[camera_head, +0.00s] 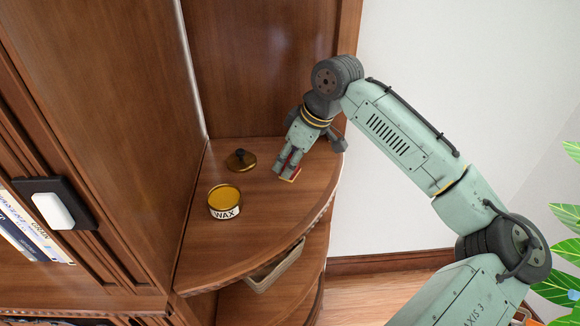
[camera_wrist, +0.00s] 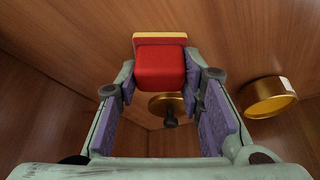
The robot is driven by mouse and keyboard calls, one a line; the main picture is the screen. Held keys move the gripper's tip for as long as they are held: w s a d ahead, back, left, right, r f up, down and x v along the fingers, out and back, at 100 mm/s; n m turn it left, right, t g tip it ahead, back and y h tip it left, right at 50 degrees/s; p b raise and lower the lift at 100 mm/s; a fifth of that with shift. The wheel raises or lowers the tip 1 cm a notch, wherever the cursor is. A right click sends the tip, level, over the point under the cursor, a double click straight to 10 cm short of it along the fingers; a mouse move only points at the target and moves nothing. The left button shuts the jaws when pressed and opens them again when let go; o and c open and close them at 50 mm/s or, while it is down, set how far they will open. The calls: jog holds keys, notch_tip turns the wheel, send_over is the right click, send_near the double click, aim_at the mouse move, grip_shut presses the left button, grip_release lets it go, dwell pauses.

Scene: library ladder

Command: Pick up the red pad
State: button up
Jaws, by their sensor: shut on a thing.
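The red pad (camera_wrist: 160,68), a red block with a yellowish edge strip, sits between my gripper's two purple-lined fingers (camera_wrist: 161,90) in the wrist view. In the head view, my gripper (camera_head: 288,166) points down at the curved wooden shelf (camera_head: 250,245). A small part of the red pad (camera_head: 291,174) shows at its fingertips, at or just above the shelf surface. Whether the pad touches the shelf cannot be told. My gripper is shut on the red pad, and the fingers hide much of it in the head view.
An open wax tin (camera_head: 225,206) stands on the shelf left of my gripper. Its gold lid with a dark knob (camera_head: 240,160) lies behind the tin. A basket (camera_head: 274,270) sits on the level below. Wooden panels enclose the shelf's back and left side.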

jog(key=c, duration=0.3)
jog(key=shift+r+b, duration=0.3)
jog(key=shift+r, duration=0.25)
notch_tip(320, 180, up, 2)
jog(key=shift+b, duration=0.45)
jog(key=s+b, duration=0.1)
jog(key=s, duration=0.4)
jog(key=s+r+b, duration=0.1)
jog(key=s, duration=0.4)
jog(key=s+r+b, duration=0.1)
jog(key=s+b, duration=0.1)
jog(key=s, duration=0.4)
jog(key=o, duration=0.8)
jog(key=shift+c, duration=0.2)
jog(key=c, duration=0.5)
